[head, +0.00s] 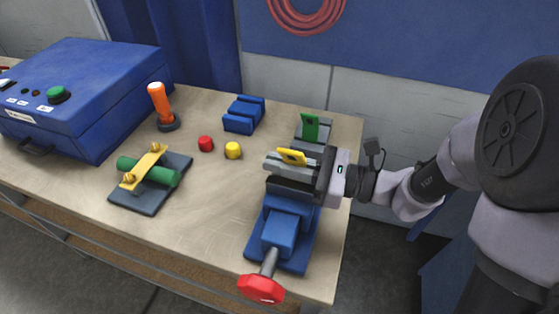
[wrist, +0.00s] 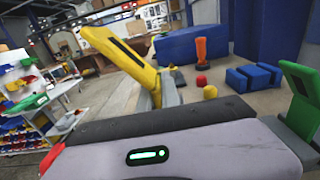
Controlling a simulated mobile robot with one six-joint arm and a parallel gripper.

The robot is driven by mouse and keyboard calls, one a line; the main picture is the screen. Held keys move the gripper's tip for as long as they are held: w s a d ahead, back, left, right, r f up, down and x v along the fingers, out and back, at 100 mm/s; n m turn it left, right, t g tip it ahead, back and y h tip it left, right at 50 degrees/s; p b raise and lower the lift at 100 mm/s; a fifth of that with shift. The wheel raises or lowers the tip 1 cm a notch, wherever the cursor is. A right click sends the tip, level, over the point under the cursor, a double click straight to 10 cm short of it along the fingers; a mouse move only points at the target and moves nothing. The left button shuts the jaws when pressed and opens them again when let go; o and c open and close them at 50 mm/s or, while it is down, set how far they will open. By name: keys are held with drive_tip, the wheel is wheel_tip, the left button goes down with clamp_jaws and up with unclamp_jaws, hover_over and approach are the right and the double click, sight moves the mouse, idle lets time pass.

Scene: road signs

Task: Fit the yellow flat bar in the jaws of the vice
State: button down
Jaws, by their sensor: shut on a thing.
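The yellow flat bar (head: 291,156) has a dark slot and shows at the fingers of my gripper (head: 285,167), which is shut on it. In the wrist view, the bar (wrist: 120,58) is tilted, with its upper end leaning left. The blue vice (head: 283,231) stands at the table's front right, with a red handle (head: 262,288) at its near end. My gripper comes in from the right over the far part of the vice. It hides the vice's jaws, so I cannot tell whether the bar is between them or above them.
A green plate (head: 310,126) stands upright just behind the gripper. Red (head: 206,143) and yellow (head: 233,150) knobs, a blue block (head: 243,114), an orange-handled lever (head: 159,104), a clamped green cylinder (head: 148,171) and a blue box (head: 85,95) stand left.

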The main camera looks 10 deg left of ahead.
drive_tip(key=shift+f, duration=0.15)
drive_tip(key=c, duration=1.5)
unclamp_jaws()
drive_tip(key=s+d+p, duration=0.1)
drive_tip(key=d+p, duration=0.2)
drive_tip(key=d, duration=1.4)
drive_tip(key=shift+s+d+p, duration=0.2)
drive_tip(key=shift+p, duration=0.2)
